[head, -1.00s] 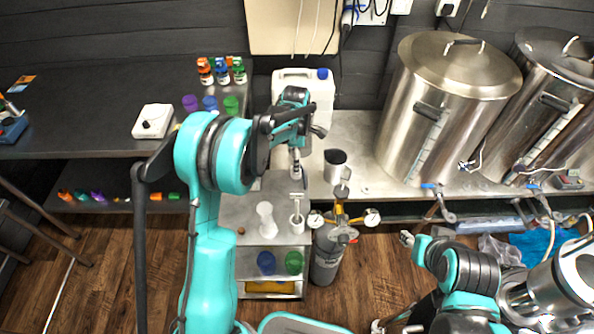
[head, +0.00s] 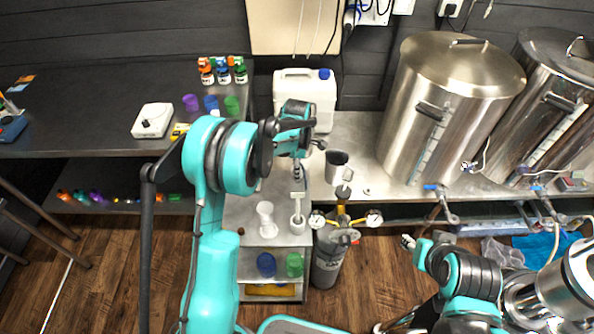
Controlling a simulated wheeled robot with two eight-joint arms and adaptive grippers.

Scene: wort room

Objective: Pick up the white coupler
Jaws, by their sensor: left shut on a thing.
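A white T-shaped piece, which I take for the white coupler (head: 298,198), stands upright over a small white round base on the steel cart, right of a white flared vessel (head: 266,218). My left gripper (head: 298,183) points down right above it, its slim fingers shut at the top of the white piece. The exact contact is too small to see. My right gripper (head: 408,241) is at the lower right, away from the cart, and too small to read.
The steel cart (head: 240,228) has blue (head: 266,264) and green (head: 294,264) cups on a lower shelf. A gas cylinder with gauges (head: 330,255) stands close to its right. A steel mug (head: 338,168) and white canister (head: 305,92) are behind. Large kettles (head: 445,110) stand right.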

